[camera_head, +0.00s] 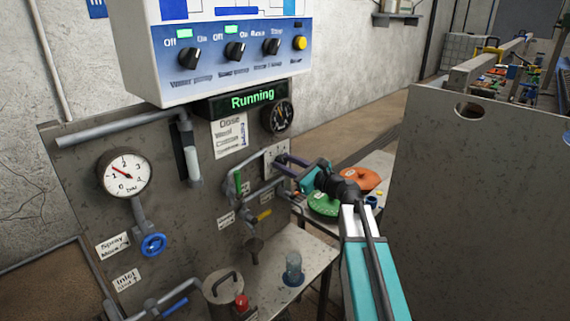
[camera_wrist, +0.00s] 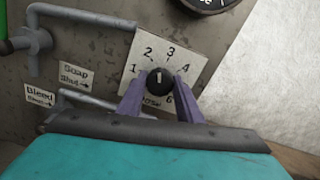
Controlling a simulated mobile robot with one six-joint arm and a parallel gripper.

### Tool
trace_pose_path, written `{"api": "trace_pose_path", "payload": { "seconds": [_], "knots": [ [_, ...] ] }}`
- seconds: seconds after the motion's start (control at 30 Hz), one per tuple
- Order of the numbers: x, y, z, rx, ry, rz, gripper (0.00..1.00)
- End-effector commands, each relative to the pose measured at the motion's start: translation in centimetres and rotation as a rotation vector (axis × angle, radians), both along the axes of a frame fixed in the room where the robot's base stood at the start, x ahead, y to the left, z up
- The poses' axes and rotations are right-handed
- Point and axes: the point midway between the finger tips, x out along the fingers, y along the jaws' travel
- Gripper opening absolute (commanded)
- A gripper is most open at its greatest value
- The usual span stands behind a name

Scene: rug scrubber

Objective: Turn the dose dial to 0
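The dose dial (camera_wrist: 160,82) is a small black knob with a white mark, on a pale plate (camera_wrist: 196,66) numbered around it. The mark points about straight up in the wrist view, between 2 and 3. The 0 is not readable. My gripper (camera_wrist: 159,86) has its two purple fingers on either side of the knob, with small gaps seeming to show, so it looks open. In the head view my gripper (camera_head: 281,162) reaches the plate (camera_head: 270,160) from the right; the knob itself cannot be made out there.
A round black gauge (camera_head: 278,117) sits just above the plate. Pipes with a green-handled valve (camera_head: 238,183) and labels are to its left. A side table (camera_head: 374,168) holds green and orange items. A glass (camera_head: 293,268) stands on the shelf below. The display (camera_head: 252,99) reads Running.

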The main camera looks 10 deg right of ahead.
Motion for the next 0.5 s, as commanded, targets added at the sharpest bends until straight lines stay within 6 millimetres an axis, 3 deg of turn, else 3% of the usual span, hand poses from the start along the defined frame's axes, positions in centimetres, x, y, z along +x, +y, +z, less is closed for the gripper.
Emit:
{"api": "trace_pose_path", "payload": {
  "seconds": [0.1, 0.5],
  "knots": [
    [-0.01, 0.03, 0.01, 0.000, 0.000, 0.000, 0.10],
    [-0.02, 0.08, -0.15, -0.040, -0.030, 0.001, 0.10]
  ]
}}
